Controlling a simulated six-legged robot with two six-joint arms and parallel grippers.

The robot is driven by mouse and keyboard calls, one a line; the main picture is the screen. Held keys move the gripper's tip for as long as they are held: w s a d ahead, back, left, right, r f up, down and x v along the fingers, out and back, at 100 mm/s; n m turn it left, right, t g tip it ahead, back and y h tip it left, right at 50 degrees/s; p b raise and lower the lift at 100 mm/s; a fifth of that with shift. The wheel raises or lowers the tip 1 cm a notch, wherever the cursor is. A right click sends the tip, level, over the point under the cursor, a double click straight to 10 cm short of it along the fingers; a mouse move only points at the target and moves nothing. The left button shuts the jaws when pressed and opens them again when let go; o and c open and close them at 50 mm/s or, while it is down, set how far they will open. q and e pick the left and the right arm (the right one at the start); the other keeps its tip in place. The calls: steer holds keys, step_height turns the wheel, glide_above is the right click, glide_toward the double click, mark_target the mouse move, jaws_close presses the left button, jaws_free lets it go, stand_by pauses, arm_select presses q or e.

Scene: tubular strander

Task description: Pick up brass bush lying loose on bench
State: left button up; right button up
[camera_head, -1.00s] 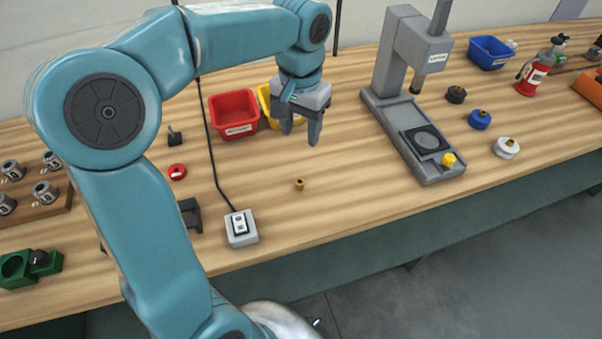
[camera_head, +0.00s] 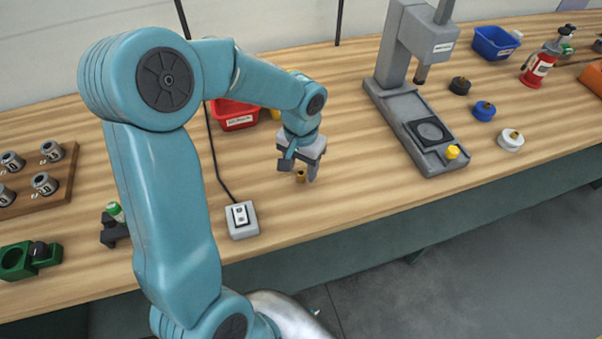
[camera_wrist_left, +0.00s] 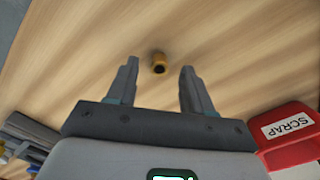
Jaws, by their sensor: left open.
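The brass bush (camera_head: 300,176) is a small gold-coloured ring on the wooden bench (camera_head: 350,205), in the middle of the head view. In the left wrist view the bush (camera_wrist_left: 159,63) shows its dark bore and lies between the lines of the two fingers, just beyond their tips. My left gripper (camera_head: 299,172) is open and empty, pointing down just above and around the bush in the head view. In the left wrist view its fingers (camera_wrist_left: 158,69) are spread wide and do not touch the bush. My right gripper is not in view.
A grey press (camera_head: 385,95) stands to the right. A red bin (camera_head: 234,122), marked SCRAP in the left wrist view (camera_wrist_left: 290,130), is behind the gripper. A switch box (camera_head: 242,220) with a black cable sits front left. The bench around the bush is clear.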

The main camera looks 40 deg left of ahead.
arm_select(q)
steer(key=shift+f, duration=0.5)
steer(key=shift+s, duration=0.1)
steer(key=shift+c, duration=0.3)
jaws_close()
steer(key=shift+r, duration=0.1)
